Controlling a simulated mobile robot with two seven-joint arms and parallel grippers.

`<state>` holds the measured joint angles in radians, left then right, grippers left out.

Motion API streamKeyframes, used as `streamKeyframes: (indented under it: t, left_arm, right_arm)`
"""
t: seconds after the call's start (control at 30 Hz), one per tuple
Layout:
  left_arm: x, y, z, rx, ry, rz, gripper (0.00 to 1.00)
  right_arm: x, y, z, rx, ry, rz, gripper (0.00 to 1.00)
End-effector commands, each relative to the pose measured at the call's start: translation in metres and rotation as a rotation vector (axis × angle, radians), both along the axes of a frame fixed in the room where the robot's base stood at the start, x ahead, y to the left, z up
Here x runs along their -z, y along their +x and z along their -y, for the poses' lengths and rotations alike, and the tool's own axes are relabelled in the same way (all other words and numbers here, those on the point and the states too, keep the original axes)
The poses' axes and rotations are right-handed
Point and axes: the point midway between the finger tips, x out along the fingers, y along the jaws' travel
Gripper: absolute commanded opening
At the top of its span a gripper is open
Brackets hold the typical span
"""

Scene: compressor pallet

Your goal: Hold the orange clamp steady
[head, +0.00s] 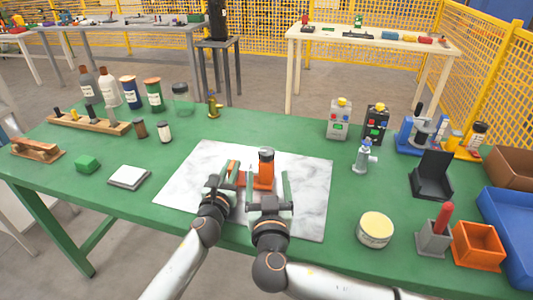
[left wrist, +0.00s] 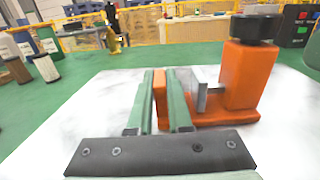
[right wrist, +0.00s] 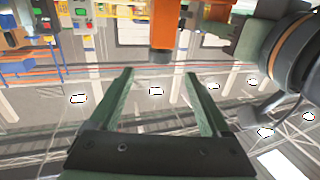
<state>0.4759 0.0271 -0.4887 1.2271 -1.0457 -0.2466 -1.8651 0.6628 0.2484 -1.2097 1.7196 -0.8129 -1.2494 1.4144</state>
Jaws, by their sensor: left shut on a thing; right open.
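The orange clamp (head: 264,170) stands upright on a white marbled slab (head: 185,185). It has a black knob on top. In the left wrist view the clamp's tall orange block (left wrist: 250,75) is at the right, with a grey metal pad facing its thin upright jaw (left wrist: 160,100). My left gripper (head: 230,173) is shut on that thin jaw, which shows between its green fingers (left wrist: 164,95). My right gripper (head: 267,183) is open and empty in front of the tall block. In the right wrist view the block (right wrist: 162,32) appears upside down beyond the open fingers (right wrist: 160,85).
A round cream tin (head: 375,229), a grey holder with a red handle (head: 433,240) and an orange bin (head: 477,246) are at the right. A white-topped square pad (head: 129,177) and green block (head: 88,163) lie left. Several bottles stand behind. The slab's left part is clear.

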Motion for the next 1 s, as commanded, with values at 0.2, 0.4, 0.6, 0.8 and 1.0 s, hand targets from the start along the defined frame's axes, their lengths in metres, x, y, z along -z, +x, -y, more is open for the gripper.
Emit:
streamKeyframes:
  t: [0.2, 0.4, 0.6, 0.8, 1.0]
  left_arm:
    - [0.001, 0.000, 0.000, 0.000, 0.000, -0.001, 0.00]
    - [0.001, 0.000, 0.000, 0.000, 0.000, -0.001, 0.00]
    - [0.001, 0.000, 0.000, 0.000, 0.000, -0.001, 0.00]
    - [0.001, 0.000, 0.000, 0.000, 0.000, -0.001, 0.00]
    - [0.001, 0.000, 0.000, 0.000, 0.000, -0.001, 0.00]
  right_arm:
    - [-0.001, 0.044, 0.001, 0.002, -0.005, 0.002, 0.81]
    - [-0.002, 0.076, 0.001, 0.003, -0.003, 0.002, 0.81]
    - [-0.001, 0.094, 0.001, 0.002, -0.003, 0.000, 0.81]
    - [-0.001, 0.099, 0.001, 0.001, 0.000, -0.001, 0.81]
    - [0.000, 0.099, 0.001, 0.001, 0.000, -0.002, 0.81]
